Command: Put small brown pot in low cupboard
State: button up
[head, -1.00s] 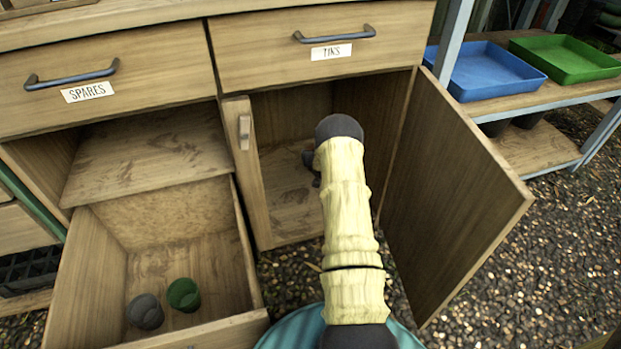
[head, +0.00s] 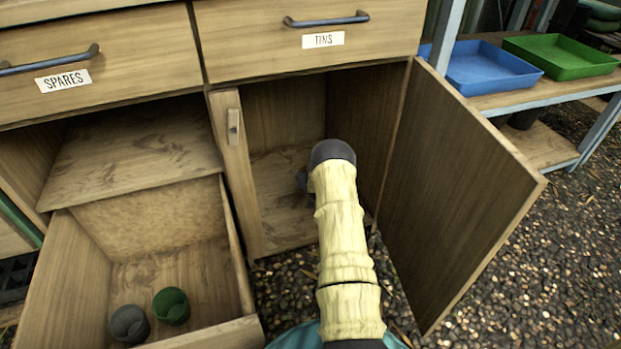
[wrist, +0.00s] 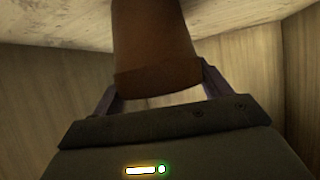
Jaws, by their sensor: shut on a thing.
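The small brown pot (wrist: 155,50) shows in the wrist view between the fingers of my gripper (wrist: 160,92), which is shut on it. Pale wooden walls stand around the pot there. In the head view the low cupboard (head: 283,205) is open under the TINS drawer, with its door (head: 455,185) swung out to the right. My arm reaches into the cupboard opening. The arm hides the pot and most of the gripper in the head view. I cannot tell whether the pot touches the cupboard floor.
The SPARES drawer (head: 120,75) and TINS drawer (head: 300,45) are shut above. A shelf at the right holds blue (head: 490,68) and green (head: 562,56) trays.

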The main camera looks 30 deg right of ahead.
jog(key=shift+f, duration=0.25)
jog(key=o, duration=1)
jog(key=shift+r, duration=0.1)
jog(key=shift+r, duration=0.2)
jog(key=shift+s+a+r+p, duration=0.15)
jog(key=shift+s+p, duration=0.1)
jog(key=shift+p, duration=0.15)
jog(key=shift+p+v, duration=3.35)
jog(key=shift+v, duration=2.3)
